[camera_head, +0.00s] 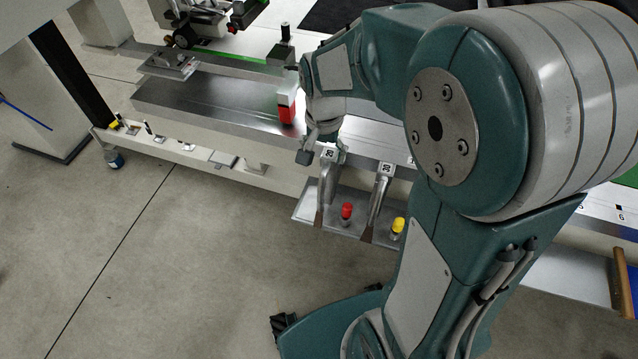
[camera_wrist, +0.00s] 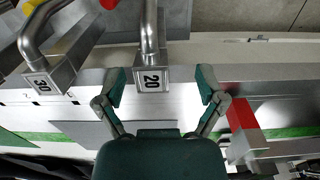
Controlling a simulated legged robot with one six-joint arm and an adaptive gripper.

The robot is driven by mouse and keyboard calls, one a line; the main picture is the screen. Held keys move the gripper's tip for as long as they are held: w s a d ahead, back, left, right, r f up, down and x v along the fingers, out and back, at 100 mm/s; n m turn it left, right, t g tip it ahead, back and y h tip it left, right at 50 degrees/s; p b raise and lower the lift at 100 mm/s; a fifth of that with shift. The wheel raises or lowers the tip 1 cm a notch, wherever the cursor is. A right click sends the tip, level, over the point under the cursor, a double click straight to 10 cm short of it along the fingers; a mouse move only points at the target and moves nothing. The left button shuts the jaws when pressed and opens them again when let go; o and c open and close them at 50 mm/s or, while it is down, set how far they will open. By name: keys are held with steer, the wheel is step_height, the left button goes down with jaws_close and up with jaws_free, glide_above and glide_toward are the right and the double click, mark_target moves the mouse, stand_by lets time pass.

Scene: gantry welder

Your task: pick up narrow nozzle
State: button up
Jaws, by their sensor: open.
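Two metal nozzles with bent tubes and numbered square ends stand at a small rack. The nozzle marked 20 (camera_head: 326,187) is on the left, and it also shows in the wrist view (camera_wrist: 150,35). The nozzle marked 30 (camera_head: 378,200) is to its right, and appears at the left of the wrist view (camera_wrist: 43,40). The numbers do not say which is the narrow one. My gripper (camera_head: 321,157) is open at the top of the nozzle marked 20. In the wrist view its fingers (camera_wrist: 160,86) are apart on either side of that nozzle's numbered end, with visible gaps.
The metal rack (camera_head: 303,207) also carries a red-capped piece (camera_head: 347,211) and a yellow-capped piece (camera_head: 398,226). A red and white block (camera_head: 287,108) stands on the long metal beam (camera_head: 200,98), close to my wrist. Open floor lies in front of the rack.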

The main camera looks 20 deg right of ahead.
steer(key=shift+d+f, duration=0.25)
steer(key=shift+f, duration=0.25)
steer(key=shift+d+f, duration=0.25)
steer(key=shift+f, duration=0.25)
steer(key=shift+d+f, duration=0.1)
steer(key=shift+d, duration=0.25)
steer(key=shift+a, duration=0.45)
jaws_close()
steer(key=shift+d, duration=0.1)
